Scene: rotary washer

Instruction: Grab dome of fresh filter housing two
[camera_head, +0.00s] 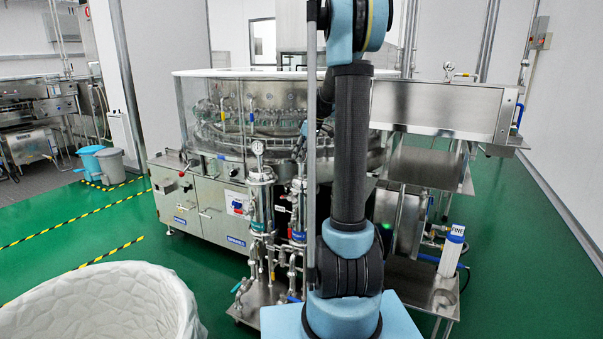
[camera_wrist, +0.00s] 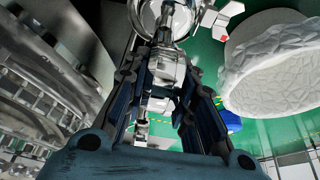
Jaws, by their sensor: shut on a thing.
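Steel fittings and pipework show between and below the fingers. In the head view a steel filter housing (camera_head: 261,178) with a gauge on top stands upright in front of the washer. A second steel housing (camera_head: 299,187) stands just right of it, partly behind my arm. I cannot read which housing is number two.
The rotary washer (camera_head: 215,200) fills the middle behind the housings. A large white lined bin (camera_head: 95,300) stands at front left and shows in the wrist view (camera_wrist: 275,70). A white cylinder marked FINE (camera_head: 451,253) stands at right.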

